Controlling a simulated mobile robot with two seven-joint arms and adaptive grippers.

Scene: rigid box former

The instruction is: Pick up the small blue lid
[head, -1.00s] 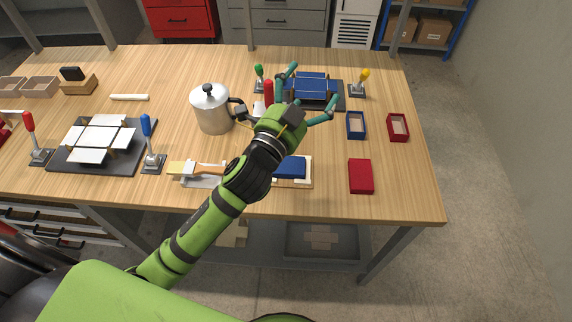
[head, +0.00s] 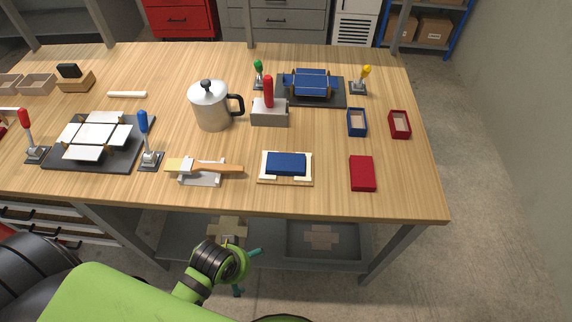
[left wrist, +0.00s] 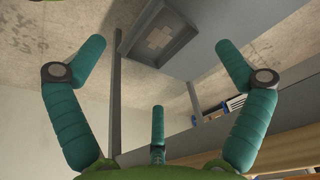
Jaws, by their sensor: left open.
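The small blue lid (head: 286,163) lies on a cream-coloured board with a wooden edge (head: 264,178), near the front edge of the table. A small open blue box (head: 357,123) stands behind it to the right. My left gripper (head: 248,272) is low in front of the table, below the tabletop level in the picture and well away from the lid. It is empty, and its teal fingers (left wrist: 160,50) are spread wide in the left wrist view. The lid does not show in that view. My right gripper is not in view.
A red lid (head: 362,173) and open red box (head: 399,124) are at the right. A brush (head: 215,168) lies left of the board. A metal pot (head: 210,106) and a grey block with a red handle (head: 269,112) stand behind. A grey tray (head: 347,254) sits on the lower shelf.

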